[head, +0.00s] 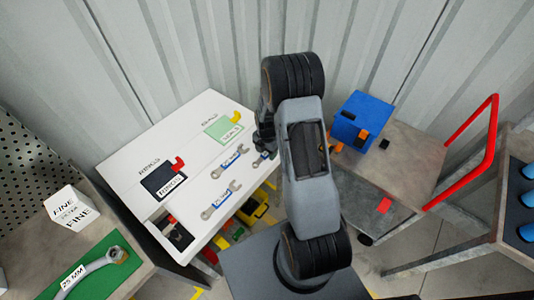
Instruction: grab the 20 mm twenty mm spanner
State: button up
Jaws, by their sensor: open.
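Three spanners with blue labels lie on a white worktop (130,160). One spanner (220,199) is at the front, one (230,161) lies behind it, and one (262,158) is at the right, partly behind my arm. Their labels are too small to read, so I cannot tell which is the 20 mm one. My gripper (263,138) shows as a dark shape beside my arm, over the right end of the worktop near the right spanner. It is open; its fingers are mostly hidden, and I see nothing held in it.
A green panel (220,128) and a black box (163,181) are on the worktop. A trolley with a red handle (470,125) carries a blue box (357,117) at right.

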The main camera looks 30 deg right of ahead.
jog(key=shift+c, duration=0.2)
grip_shut()
jog(key=shift+r, duration=0.1)
